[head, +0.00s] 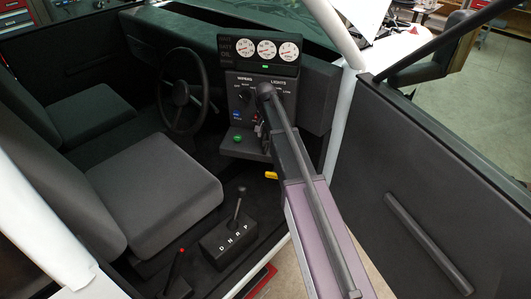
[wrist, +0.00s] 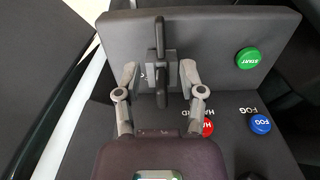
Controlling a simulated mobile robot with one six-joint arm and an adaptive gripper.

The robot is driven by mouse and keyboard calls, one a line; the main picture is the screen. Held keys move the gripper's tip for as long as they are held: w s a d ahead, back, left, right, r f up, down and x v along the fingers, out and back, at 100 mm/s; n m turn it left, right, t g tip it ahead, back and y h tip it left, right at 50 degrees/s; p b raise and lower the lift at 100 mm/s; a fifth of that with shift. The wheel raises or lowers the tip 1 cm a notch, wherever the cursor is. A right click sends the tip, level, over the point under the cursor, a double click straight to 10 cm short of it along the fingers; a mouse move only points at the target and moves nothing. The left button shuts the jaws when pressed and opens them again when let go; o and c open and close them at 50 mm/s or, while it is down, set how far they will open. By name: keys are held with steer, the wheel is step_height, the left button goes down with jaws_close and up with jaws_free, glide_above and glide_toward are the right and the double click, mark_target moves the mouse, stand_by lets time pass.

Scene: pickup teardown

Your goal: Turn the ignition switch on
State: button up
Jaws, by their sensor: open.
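The ignition switch (wrist: 159,38) is a black bar-shaped handle on a small grey mount, set on a dark panel. In the wrist view the handle runs nearly straight up and down the picture. My gripper (wrist: 160,74) is open, with one finger on each side of the switch. I cannot tell whether either finger touches it. A green START button (wrist: 249,57) is to the right of the switch and also shows in the head view (head: 237,138). In the head view my arm hides most of the gripper and the switch.
A red hazard button (wrist: 207,128) and a blue FOG button (wrist: 260,124) are close to my right finger. Gauges (head: 265,49), a steering wheel (head: 183,90), a gear selector (head: 232,236) and seats (head: 153,180) surround the console. The open door (head: 440,185) is on the right.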

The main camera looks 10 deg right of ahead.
mark_target(265, 148)
steer(key=shift+f+b, duration=3.75)
steer(key=shift+f, duration=0.3)
jaws_close()
